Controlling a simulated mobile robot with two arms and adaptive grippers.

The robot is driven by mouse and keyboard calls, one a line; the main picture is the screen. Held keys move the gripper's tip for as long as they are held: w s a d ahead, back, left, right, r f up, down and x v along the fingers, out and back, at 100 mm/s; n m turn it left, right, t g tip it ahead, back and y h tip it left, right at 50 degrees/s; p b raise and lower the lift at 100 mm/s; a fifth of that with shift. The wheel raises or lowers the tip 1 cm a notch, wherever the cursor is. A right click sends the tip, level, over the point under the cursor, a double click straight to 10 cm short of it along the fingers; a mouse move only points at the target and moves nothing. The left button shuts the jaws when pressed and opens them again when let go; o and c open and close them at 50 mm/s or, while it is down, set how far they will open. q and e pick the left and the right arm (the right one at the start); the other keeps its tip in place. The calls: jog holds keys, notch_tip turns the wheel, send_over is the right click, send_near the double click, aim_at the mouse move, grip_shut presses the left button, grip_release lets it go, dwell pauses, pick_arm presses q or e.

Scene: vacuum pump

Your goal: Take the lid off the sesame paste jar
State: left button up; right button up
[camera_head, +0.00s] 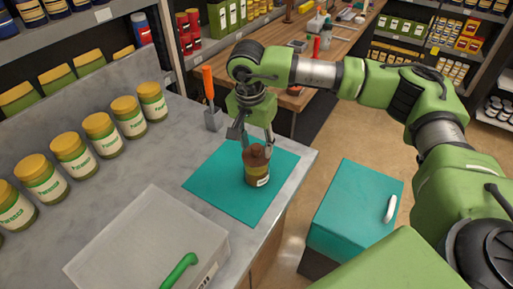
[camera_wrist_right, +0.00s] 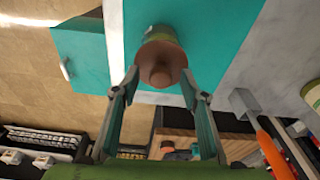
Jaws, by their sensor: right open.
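The sesame paste jar (camera_head: 260,180), a small jar with a yellowish-brown body and a white label, stands upright on a teal mat (camera_head: 215,185). Its brown knobbed lid (camera_head: 256,155) sits on top. My right gripper (camera_head: 252,138) is open above the jar, with its fingertips near the lid's height on either side. In the right wrist view the lid (camera_wrist_right: 161,65) shows between and slightly beyond the open fingertips (camera_wrist_right: 160,78), apart from both. The jar's body is partly hidden behind the lid there. My left gripper is not in view.
A row of yellow-lidded jars (camera_head: 101,135) stands along the back of the grey counter. A pale box (camera_head: 135,235) with a green handle (camera_head: 180,268) is at the front left. An orange-handled tool (camera_head: 208,85) stands behind the mat. A teal box (camera_head: 355,205) is beyond the counter edge.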

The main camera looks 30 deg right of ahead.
jog(key=shift+w+f, duration=0.1)
jog(key=shift+f, duration=0.5)
jog(key=c, duration=0.9)
jog(key=shift+r, duration=0.15)
